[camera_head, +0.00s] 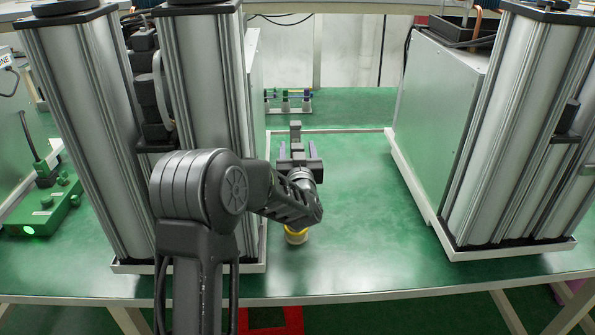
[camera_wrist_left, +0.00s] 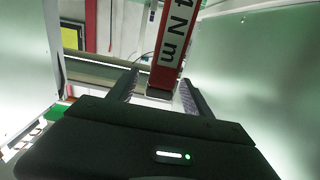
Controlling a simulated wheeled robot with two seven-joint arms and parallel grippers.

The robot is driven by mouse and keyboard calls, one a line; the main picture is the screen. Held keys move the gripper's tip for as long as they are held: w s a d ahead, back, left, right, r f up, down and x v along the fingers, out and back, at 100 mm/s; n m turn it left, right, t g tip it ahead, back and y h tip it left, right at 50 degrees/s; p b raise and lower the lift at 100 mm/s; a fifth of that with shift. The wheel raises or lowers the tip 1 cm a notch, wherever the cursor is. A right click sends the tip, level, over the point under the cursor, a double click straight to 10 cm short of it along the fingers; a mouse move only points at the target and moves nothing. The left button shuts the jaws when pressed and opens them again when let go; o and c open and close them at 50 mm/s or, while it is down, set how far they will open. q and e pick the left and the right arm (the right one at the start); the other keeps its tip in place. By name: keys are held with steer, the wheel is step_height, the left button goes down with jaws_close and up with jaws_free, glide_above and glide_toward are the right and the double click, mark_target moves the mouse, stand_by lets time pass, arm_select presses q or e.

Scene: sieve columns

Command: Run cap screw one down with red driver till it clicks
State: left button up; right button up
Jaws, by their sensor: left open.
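A red driver (camera_wrist_left: 173,45) with a white label reading "4 N m" shows in the left wrist view. Its dark lower end (camera_wrist_left: 159,93) appears between the two fingers of my left gripper (camera_wrist_left: 160,84), with gaps at both sides. My left gripper is open and holds nothing. In the head view my left gripper (camera_head: 298,150) reaches away over the table between the silver columns. I cannot make out the red driver there. I cannot identify cap screw one in either view. My right gripper is not in view.
Silver column pairs stand left (camera_head: 85,120) and right (camera_head: 515,130) on the green table (camera_head: 370,270). A small rack (camera_head: 289,110) stands behind my gripper. A yellow-and-white round item (camera_head: 296,236) sits below my arm. The table's front middle is clear.

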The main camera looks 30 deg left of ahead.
arm_select(q)
steer(key=shift+c, duration=0.2)
jaws_close()
stand_by(0.6)
stand_by(0.7)
